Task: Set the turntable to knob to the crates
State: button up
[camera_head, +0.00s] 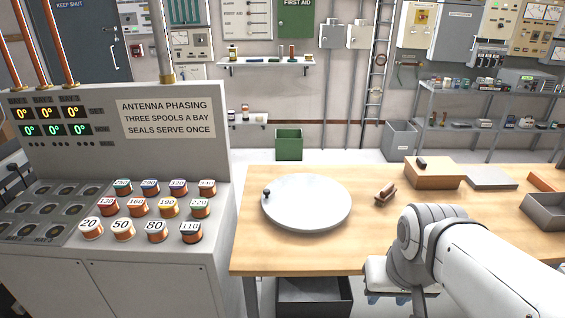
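The turntable (315,204) is a round pale-grey disc lying flat on the left part of the wooden table. Its small dark knob (266,192) stands at the disc's left rim. The knob points away from the open grey bin (548,211) at the table's right edge. A brown box (433,176) stands at the back right of the table; I cannot tell which of these are the crates. My gripper (402,298) hangs at the table's front edge, right of the turntable and apart from it. Its fingertips are small and partly hidden, so its opening is unclear.
A grey console (174,119) with several numbered spools stands against the table's left side. A small brown object (386,193) lies between turntable and box. A flat grey slab (491,178) lies farther right. A dark crate (314,305) sits under the table.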

aim_at(299, 202)
jog(key=i, duration=0.85)
jog(key=u, duration=0.05)
